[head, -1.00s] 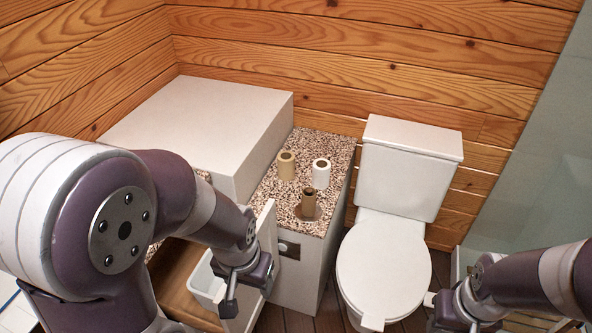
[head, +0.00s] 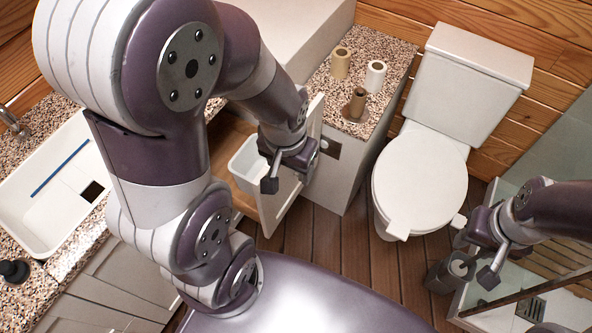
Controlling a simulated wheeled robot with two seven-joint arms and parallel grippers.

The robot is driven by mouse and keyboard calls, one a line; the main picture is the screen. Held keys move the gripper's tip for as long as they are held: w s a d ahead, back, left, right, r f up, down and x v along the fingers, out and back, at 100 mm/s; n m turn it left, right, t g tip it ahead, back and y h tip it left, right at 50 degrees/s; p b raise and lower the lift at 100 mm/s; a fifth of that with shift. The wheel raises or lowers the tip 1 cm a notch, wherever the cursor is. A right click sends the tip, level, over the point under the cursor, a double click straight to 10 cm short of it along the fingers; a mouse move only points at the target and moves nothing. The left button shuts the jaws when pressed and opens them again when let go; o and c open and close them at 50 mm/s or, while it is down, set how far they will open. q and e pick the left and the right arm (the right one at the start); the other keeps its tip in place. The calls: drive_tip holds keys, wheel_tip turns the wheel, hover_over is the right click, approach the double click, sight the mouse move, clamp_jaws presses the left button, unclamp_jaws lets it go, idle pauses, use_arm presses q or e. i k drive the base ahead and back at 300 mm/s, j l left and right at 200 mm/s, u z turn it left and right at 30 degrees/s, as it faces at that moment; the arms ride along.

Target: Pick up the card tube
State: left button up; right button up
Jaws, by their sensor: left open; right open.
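A short brown card tube (head: 355,103) stands upright on the speckled counter (head: 347,124), nearest its front edge. A beige roll (head: 341,63) and a white roll (head: 376,76) stand behind it. My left gripper (head: 287,180) is open and empty, in front of the counter and lower left of the tube, by the pulled-out drawer. My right gripper (head: 464,274) is open, low at the right beyond the toilet, well apart from the tube. A dark cylindrical shape shows between its fingers; I cannot tell what it is.
The drawer front (head: 312,130) sticks out left of the counter, with a white bin (head: 246,158) inside. A white toilet (head: 420,180) stands right of the counter. A sink (head: 50,190) is at the left. A glass panel (head: 550,140) is at the right. Some wooden floor (head: 335,240) is clear.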

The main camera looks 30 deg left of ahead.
sight(357, 104)
drive_tip(key=i+l, duration=0.65)
drive_tip(key=i, duration=0.25)
